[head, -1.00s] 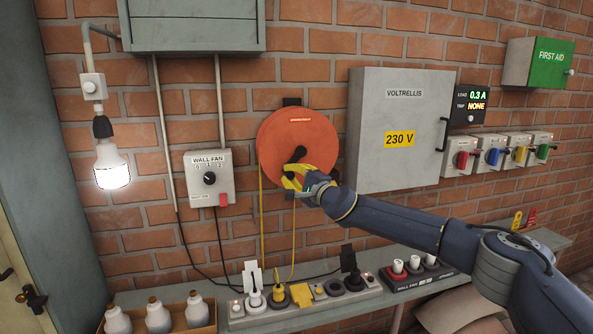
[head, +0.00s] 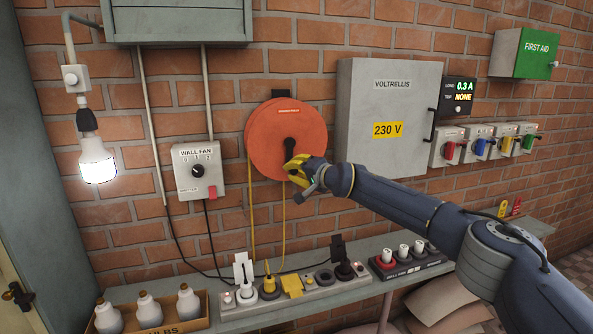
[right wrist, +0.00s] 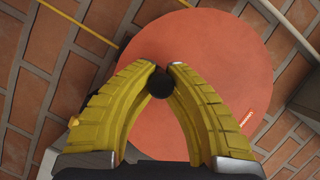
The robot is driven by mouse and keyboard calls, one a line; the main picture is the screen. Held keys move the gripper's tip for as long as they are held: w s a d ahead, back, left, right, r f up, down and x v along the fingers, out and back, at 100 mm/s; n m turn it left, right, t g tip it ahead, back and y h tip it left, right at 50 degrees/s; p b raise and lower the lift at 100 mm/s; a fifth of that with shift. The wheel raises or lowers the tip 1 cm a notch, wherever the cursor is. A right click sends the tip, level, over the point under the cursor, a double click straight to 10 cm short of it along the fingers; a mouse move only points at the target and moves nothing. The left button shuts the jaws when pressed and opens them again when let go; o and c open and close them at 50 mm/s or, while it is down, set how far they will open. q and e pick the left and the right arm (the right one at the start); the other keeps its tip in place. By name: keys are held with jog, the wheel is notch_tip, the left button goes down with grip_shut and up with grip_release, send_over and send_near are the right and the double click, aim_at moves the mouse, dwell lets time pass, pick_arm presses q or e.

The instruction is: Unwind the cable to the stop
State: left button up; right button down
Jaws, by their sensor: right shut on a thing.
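The orange-red cable reel (head: 270,135) hangs on the brick wall and also fills the middle of the right wrist view (right wrist: 225,60). Its black crank (head: 290,147) points down from the reel's centre. My right gripper (head: 294,169) is at the reel's lower face, shut on the crank's dark round knob, which shows between the yellow fingers in the right wrist view (right wrist: 160,86). The yellow cable (head: 250,210) hangs in strands below the reel towards the power strip. A yellow plug (head: 268,281) stands in the strip. My left gripper is not in view.
The power strip (head: 310,287) lies on a shelf below the reel. A wall fan switch box (head: 198,172) is left of the reel, a grey Voltrellis cabinet (head: 390,110) right. A lit bulb (head: 97,160) hangs at left; several bulbs sit in a carton (head: 185,326).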

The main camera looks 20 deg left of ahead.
jog(key=shift+d+f, duration=0.1)
jog(key=shift+f, duration=0.35)
jog(key=c, duration=1.2)
grip_release()
jog(key=shift+w+r, duration=0.1)
jog(key=shift+r, duration=0.15)
notch_tip(320, 180, up, 10)
